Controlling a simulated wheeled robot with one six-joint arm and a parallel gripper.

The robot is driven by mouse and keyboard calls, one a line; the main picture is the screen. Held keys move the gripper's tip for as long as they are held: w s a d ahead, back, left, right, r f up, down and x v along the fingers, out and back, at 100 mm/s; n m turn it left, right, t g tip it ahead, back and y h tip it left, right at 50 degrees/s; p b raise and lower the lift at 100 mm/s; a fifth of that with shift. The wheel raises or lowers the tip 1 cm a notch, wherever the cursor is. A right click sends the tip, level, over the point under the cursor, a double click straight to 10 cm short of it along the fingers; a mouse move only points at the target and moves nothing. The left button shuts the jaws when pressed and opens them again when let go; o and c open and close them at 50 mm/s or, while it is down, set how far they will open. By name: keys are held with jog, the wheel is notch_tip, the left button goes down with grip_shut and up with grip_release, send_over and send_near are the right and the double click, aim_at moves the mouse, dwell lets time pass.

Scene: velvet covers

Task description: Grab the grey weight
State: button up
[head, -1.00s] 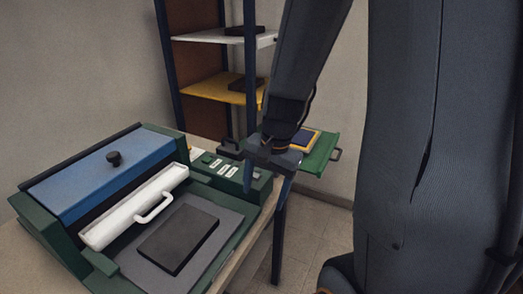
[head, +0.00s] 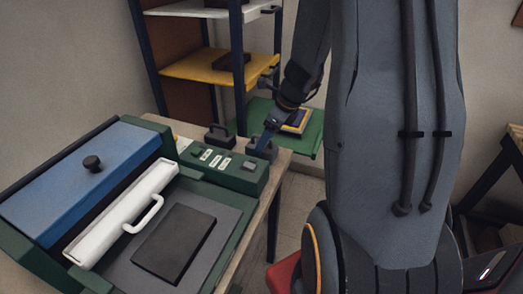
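A grey weight (head: 261,151) with a handle on top stands at the table's far right corner, behind the green machine's control strip. My gripper (head: 268,140) reaches down from the upper right, with its blue fingers at this weight's handle. Only one finger shows clearly, so I cannot tell whether it is open or shut, or whether it touches the handle. A second, darker weight (head: 217,138) with a handle stands to the left, apart from the gripper.
The green machine (head: 255,181) with a blue lid (head: 70,185) and white handled bar (head: 125,215) fills the table. A dark flat block (head: 174,243) lies on its grey bed. Behind is a shelf with white (head: 205,10), yellow (head: 205,69) and green (head: 312,147) boards.

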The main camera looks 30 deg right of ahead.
jog(key=x, duration=0.5)
jog(key=shift+w+d, duration=0.1)
jog(key=shift+d, duration=0.1)
grip_shut()
